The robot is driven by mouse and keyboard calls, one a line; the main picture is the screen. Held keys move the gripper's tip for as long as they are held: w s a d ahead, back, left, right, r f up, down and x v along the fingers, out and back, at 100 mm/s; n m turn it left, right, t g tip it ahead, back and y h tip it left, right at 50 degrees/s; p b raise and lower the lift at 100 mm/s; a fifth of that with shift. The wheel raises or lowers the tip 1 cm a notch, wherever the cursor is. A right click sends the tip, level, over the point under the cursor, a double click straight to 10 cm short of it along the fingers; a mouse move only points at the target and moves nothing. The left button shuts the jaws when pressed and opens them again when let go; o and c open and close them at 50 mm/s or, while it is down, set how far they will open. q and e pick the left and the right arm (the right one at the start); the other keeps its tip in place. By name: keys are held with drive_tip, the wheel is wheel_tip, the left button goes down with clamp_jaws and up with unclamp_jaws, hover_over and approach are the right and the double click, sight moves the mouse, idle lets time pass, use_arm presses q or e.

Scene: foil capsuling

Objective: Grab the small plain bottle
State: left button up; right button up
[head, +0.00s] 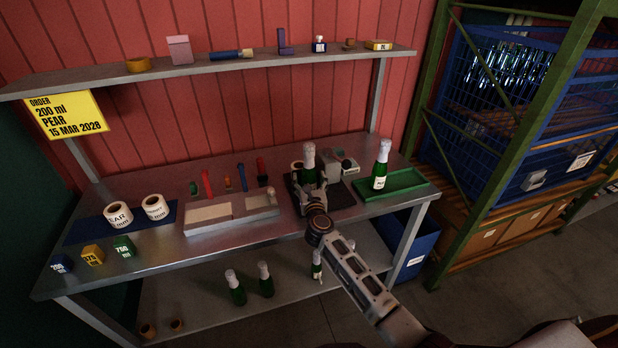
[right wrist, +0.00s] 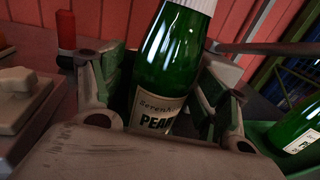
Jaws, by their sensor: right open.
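Two green bottles with pale tops, the left one (head: 236,288) and the right one (head: 265,280), stand on the lower shelf with no label that I can make out. Another bottle (head: 317,264) stands further right there, partly behind my right arm. My right gripper (head: 311,190) is open at the black mat (head: 342,196) on the bench, with its fingers on either side of a green bottle (head: 309,160). In the right wrist view this bottle (right wrist: 163,62) is upright, has a white top and a "PEAR" label, and stands between the spread fingers. My left gripper is out of view.
A labelled bottle (head: 381,165) stands in the green tray (head: 408,188) just right of the mat. Label rolls (head: 117,214), a pale block fixture (head: 208,217) and small tools lie to the left. An upper shelf (head: 220,68) overhangs the bench's back. A blue bin (head: 415,245) stands below right.

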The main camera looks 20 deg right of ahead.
sight(309, 159)
idle(0.3)
drive_tip(key=shift+r, duration=0.1)
drive_tip(key=c, duration=1.5)
drive_tip(key=shift+o, duration=0.2)
wheel_tip(309, 159, up, 9)
drive_tip(key=p, duration=0.2)
drive_tip(key=shift+p, duration=0.3)
drive_tip(key=shift+r, duration=0.5)
